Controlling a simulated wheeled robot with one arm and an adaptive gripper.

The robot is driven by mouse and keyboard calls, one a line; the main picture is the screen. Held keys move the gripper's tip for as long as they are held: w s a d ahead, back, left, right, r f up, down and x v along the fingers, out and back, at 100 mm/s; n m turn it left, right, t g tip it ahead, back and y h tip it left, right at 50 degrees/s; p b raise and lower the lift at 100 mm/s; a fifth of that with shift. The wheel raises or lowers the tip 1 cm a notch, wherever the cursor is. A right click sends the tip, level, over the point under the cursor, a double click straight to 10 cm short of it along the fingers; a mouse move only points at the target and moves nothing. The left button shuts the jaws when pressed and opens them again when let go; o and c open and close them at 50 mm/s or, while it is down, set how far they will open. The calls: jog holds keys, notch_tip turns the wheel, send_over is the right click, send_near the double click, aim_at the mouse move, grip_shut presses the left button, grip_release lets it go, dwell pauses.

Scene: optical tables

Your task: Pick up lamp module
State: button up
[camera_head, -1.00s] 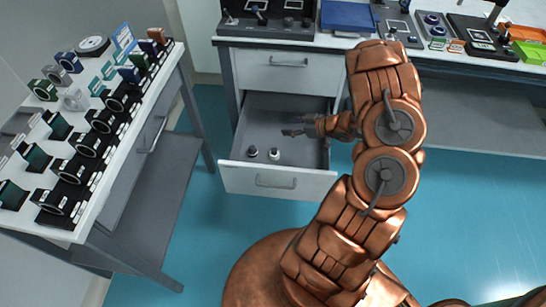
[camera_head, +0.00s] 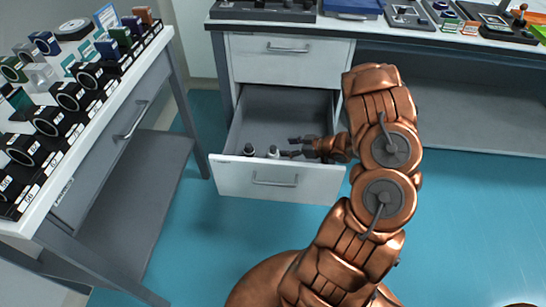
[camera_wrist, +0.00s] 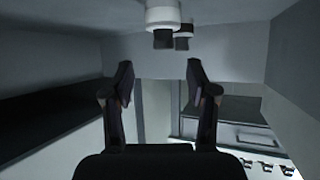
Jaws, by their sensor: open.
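Two small upright modules stand inside the open drawer (camera_head: 232,118) near its front panel: a dark-topped one (camera_head: 249,150) on the left and a white one (camera_head: 273,152) on the right. I cannot tell which is the lamp module. My gripper (camera_head: 292,147) is inside the drawer, just right of the white module, its open fingers pointing left toward it. In the wrist view a white cylinder with a dark end (camera_wrist: 163,14) is ahead of my gripper (camera_wrist: 160,76), and a second one (camera_wrist: 185,36) is partly hidden behind it. Nothing is between the fingers.
The drawer's front panel (camera_head: 285,180) and side walls are close around my gripper. A closed drawer (camera_head: 287,62) is above. A side table (camera_head: 100,115) with several optical mounts stands at left, and a bench (camera_head: 430,38) with equipment is behind.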

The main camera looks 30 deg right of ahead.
aim_at(274, 148)
jog(key=shift+a+b+x, duration=0.15)
jog(key=shift+b+x, duration=0.25)
jog(key=shift+x, duration=1.5)
jog(key=shift+a+b+x, duration=0.15)
jog(key=shift+b+x, duration=0.25)
jog(key=shift+x, duration=1.5)
jog(key=shift+s+r, duration=0.1)
jog(key=shift+s, duration=0.05)
jog(key=shift+c, duration=0.3)
grip_shut()
